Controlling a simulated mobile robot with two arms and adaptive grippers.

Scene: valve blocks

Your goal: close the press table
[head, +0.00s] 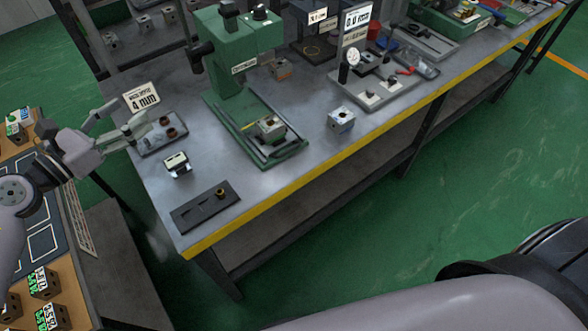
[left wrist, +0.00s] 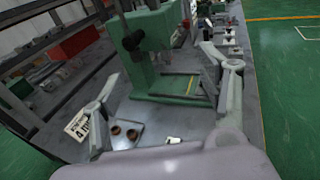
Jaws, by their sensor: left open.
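The green press (head: 232,65) stands on the workbench, and it also shows in the left wrist view (left wrist: 150,45). Its low green table with dark rails (head: 225,112) reaches out from the column toward the bench's front edge. A metal block (head: 269,128) sits near the front end of it. My left gripper (head: 132,114) is open and empty above the bench's left end, left of the press and apart from it. In the left wrist view its spread fingers (left wrist: 158,65) frame the press. My right gripper is not in view.
A "4 mm" sign (head: 142,98) and a tray with brown rings (head: 160,138) are close to my left gripper. A small white-topped device (head: 177,165), a dark plate (head: 205,207) and a second block (head: 341,119) lie near the press table on the bench (head: 235,178).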

